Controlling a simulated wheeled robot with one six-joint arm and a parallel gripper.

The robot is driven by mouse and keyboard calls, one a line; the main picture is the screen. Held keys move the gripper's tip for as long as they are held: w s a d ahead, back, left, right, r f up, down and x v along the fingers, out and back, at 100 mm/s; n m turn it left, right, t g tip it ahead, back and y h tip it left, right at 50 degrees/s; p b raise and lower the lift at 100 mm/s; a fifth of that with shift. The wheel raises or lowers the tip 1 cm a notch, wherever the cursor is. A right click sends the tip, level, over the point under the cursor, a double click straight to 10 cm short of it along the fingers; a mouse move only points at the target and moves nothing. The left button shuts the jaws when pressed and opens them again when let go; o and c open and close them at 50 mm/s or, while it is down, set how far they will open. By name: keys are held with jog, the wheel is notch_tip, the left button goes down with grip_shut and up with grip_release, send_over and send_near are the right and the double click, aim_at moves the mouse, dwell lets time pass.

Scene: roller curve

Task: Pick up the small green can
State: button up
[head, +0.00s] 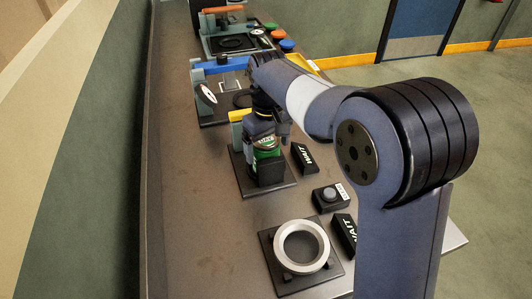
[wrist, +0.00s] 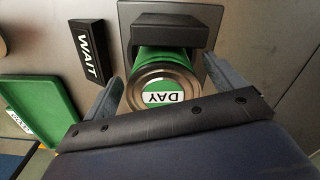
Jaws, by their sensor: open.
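The small green can (wrist: 165,65) shows in the wrist view with its metal lid and a white label reading DAY facing my camera. My gripper (wrist: 163,70) is open, with one finger on each side of the can. Whether either finger touches it I cannot tell. In the head view the green can (head: 264,155) is partly hidden under my gripper (head: 266,138), which reaches down from above. The can stands at a black block (wrist: 170,32) on a dark base plate (head: 277,189).
A black WAIT sign (head: 304,158) lies right of the plate, and a grey button box (head: 330,196) sits nearer. A white ring (head: 302,246) on a dark plate is in front. A green tray (wrist: 40,108) lies at the wrist view's left. The bench's left side is clear.

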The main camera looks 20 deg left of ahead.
jog(key=shift+f, duration=0.5)
jog(key=c, duration=1.2)
jog(key=shift+r, duration=0.15)
jog(key=shift+c, duration=0.2)
